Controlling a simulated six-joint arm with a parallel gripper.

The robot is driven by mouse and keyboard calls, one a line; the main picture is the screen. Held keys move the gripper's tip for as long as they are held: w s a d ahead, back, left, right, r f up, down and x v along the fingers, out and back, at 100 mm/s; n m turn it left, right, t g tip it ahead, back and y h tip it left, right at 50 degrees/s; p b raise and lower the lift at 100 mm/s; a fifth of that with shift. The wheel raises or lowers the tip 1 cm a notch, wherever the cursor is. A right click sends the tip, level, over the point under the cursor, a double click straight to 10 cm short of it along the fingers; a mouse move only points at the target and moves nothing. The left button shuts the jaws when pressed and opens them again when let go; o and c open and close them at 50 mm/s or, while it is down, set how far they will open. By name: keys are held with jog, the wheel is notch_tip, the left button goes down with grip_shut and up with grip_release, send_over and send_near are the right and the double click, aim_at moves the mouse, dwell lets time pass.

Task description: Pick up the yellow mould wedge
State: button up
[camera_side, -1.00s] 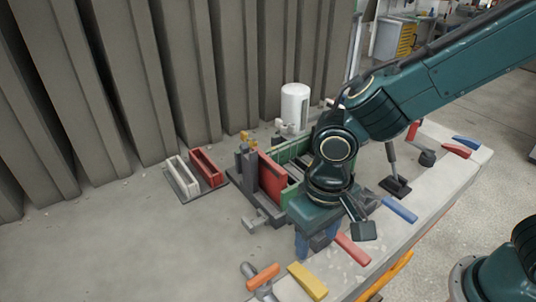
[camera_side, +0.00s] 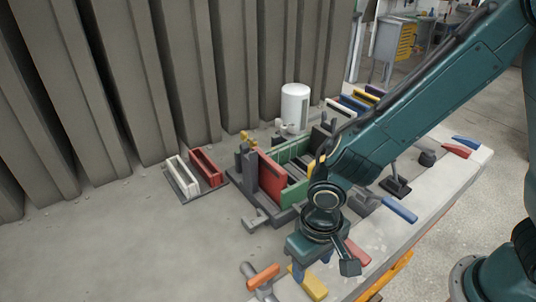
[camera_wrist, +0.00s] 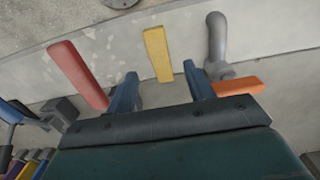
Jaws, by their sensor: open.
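The yellow mould wedge (camera_side: 315,288) lies flat near the front edge of the table. In the side view its upper part is partly hidden by my gripper (camera_side: 311,265). In the wrist view the yellow wedge (camera_wrist: 158,54) points away from me, its near end lying in the gap between the two blue fingers of my gripper (camera_wrist: 160,72). The fingers are apart and hold nothing. The gripper appears to be above the wedge; the exact height is hard to tell.
A red wedge (camera_wrist: 77,74) lies left of the yellow one in the wrist view, and an orange-handled clamp (camera_wrist: 239,86) lies right. The mould with its red panel (camera_side: 271,172) stands behind. A blue wedge (camera_side: 400,209) lies further along.

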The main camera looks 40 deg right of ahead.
aim_at(310, 279)
jog(key=shift+f, duration=2.55)
grip_shut()
